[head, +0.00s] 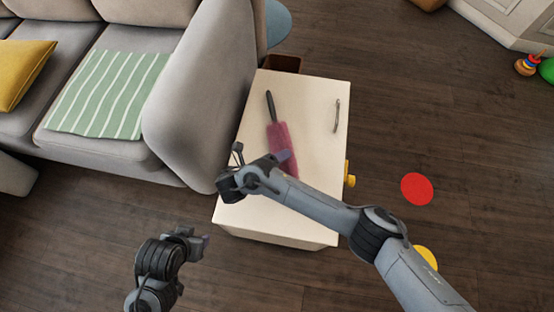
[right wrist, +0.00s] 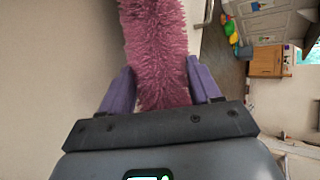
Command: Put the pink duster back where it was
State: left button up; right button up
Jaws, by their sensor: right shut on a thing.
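The pink duster (head: 280,138) has a fluffy pink head and a dark handle (head: 270,105) pointing away toward the back of a white cabinet top (head: 310,110). My right gripper (head: 284,157) is shut on the fluffy head. In the right wrist view the pink fluff (right wrist: 160,50) runs between the two purple fingers of the gripper (right wrist: 162,85). I cannot tell whether the duster rests on the top or is held just above it. My left gripper (head: 200,241) hangs over the floor at the lower left, away from the duster; its jaw opening is unclear.
A grey sofa (head: 200,100) with a green striped cloth (head: 108,95) and a yellow cushion (head: 20,70) stands left of the cabinet. A thin curved handle-like piece (head: 337,115) is at the top's right. A red disc (head: 417,188) lies on the floor.

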jog(key=shift+f+b, duration=0.3)
jog(key=shift+f, duration=0.35)
jog(key=o, duration=1.4)
